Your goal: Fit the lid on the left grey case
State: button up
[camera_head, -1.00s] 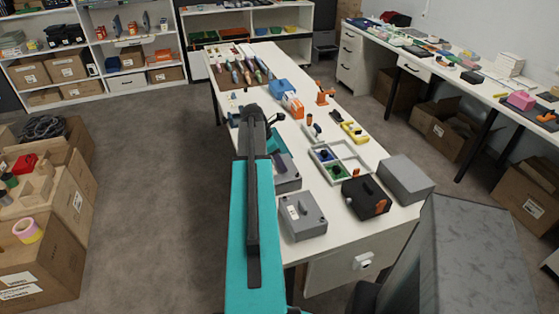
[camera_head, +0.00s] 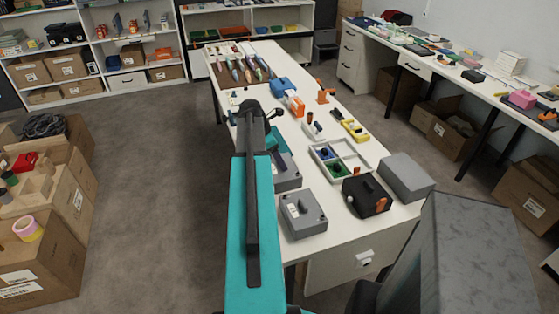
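A grey case (camera_head: 288,178) stands on the white table just right of my arm, which hides its left part. I cannot tell whether its top is closed. A second grey case-like box (camera_head: 303,214), with a pale label and dark round marks on its top, stands in front of it near the table's front edge. I cannot make out a separate loose lid. My gripper (camera_head: 270,113) is at the far end of my teal and black arm, over the table's left side beyond the grey case. Its fingers are mostly hidden by the arm, and no held thing shows.
A compartment tray (camera_head: 338,149) with blue and green items, a black case with an orange part (camera_head: 367,196) and a plain grey box (camera_head: 407,178) stand to the right. Orange, blue and yellow objects lie farther back. Cartons (camera_head: 40,245) stand on the floor at left.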

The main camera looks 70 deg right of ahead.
jog(key=b+v, duration=0.2)
jog(key=v, duration=1)
jog(key=shift+r, duration=0.1)
dwell(0.6)
